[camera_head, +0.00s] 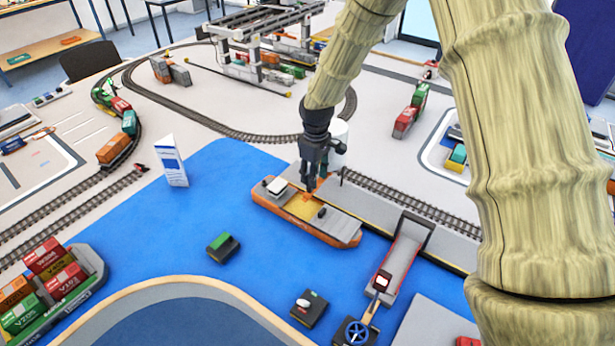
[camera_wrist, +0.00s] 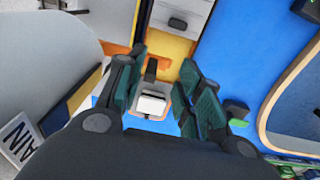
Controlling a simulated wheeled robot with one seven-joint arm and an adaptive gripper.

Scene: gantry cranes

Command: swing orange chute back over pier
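A small orange piece (camera_head: 308,198), which looks like the chute, lies over the yellow hold of an orange ship (camera_head: 335,238), partly hidden by my gripper (camera_head: 312,180). In the wrist view the orange piece (camera_wrist: 180,62) shows between and beyond the fingertips, with a dark stalk and a white block nearer the palm. My gripper (camera_wrist: 165,68) has its two dark green fingers apart around these parts. I cannot tell whether either finger touches the chute. The grey pier (camera_head: 376,206) runs along the ship's far side.
A white tower (camera_head: 340,135) is behind my gripper. A container ship (camera_head: 55,285) is at lower left, and a white sign (camera_head: 171,160) stands by the blue water. Rail tracks run behind the pier. Open blue water lies left of the ship.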

